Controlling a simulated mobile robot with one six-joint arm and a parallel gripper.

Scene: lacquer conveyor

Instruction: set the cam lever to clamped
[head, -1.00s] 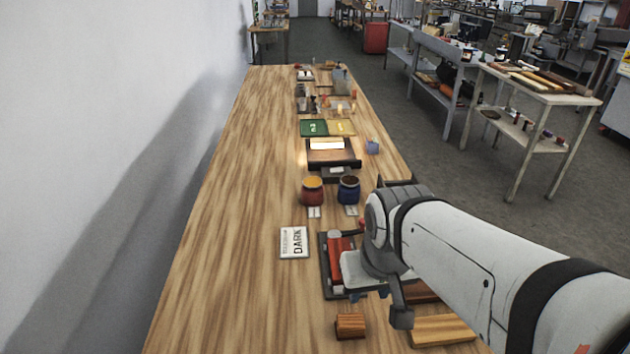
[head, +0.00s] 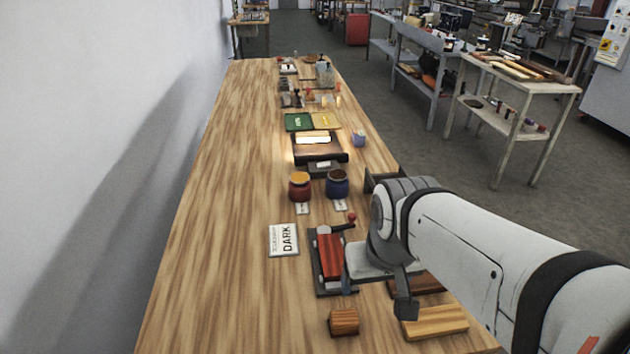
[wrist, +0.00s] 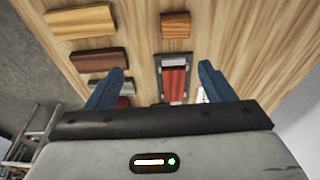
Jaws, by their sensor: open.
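The clamp fixture (head: 318,284) is a dark frame on the bench holding a red wooden piece (head: 331,256). The cam lever (head: 351,218) is a dark arm with a red ball knob at the fixture's far end, pointing right and a little away. My gripper (head: 347,284) is open and empty, by the fixture's near right side; my arm hides part of that area. In the wrist view my gripper (wrist: 160,86) shows two blue fingers apart, with the red piece (wrist: 175,80) in line between them. The lever cannot be made out in the wrist view.
A striped wood block (head: 344,321) and a yellowish board (head: 435,322) lie at the near end. A DARK card (head: 284,240) lies left of the fixture. A red jar (head: 300,187) and a blue jar (head: 337,185) stand beyond. The bench's left side is clear.

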